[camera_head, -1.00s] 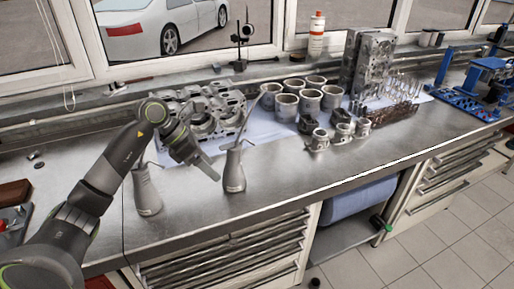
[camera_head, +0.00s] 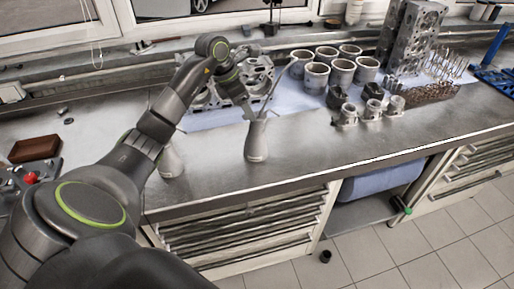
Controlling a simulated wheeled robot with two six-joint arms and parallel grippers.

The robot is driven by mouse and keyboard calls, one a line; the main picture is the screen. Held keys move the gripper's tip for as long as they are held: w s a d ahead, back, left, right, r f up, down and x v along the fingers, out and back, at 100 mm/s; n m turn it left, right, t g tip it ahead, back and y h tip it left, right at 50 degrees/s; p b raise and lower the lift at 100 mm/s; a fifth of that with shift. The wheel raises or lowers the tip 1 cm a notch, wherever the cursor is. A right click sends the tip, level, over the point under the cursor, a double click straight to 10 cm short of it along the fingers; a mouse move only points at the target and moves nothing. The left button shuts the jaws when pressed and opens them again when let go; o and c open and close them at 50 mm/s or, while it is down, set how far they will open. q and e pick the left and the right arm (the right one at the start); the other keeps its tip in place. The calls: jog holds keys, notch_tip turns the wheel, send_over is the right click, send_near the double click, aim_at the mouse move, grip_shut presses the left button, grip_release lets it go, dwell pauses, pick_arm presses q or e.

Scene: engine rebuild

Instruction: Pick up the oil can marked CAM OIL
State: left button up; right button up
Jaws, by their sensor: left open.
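Two grey oil cans with thin spouts stand on the metal workbench (camera_head: 310,158). The right oil can (camera_head: 257,143) stands upright near the bench's middle. The left oil can (camera_head: 171,160) is partly hidden behind my left arm. Any writing on either can is too small to read, so I cannot tell which is marked CAM OIL. My left gripper (camera_head: 250,113) is open and points down at the upper part of the right can. Whether it touches the can, or has it between the fingers, I cannot tell. My right gripper is out of view.
An engine block (camera_head: 205,98) lies behind the cans on a pale sheet. Several cylinder liners (camera_head: 316,78) and pistons (camera_head: 372,110) stand to the right. A brown box (camera_head: 35,148) is at the left. Bare bench lies in front of the pistons.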

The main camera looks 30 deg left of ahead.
pick_arm(q)
jog(key=b+x, duration=0.3)
jog(key=x, duration=0.4)
jog(key=shift+w+d+f, duration=0.1)
jog(key=shift+f, duration=0.05)
jog(key=shift+c, duration=1.2)
grip_shut()
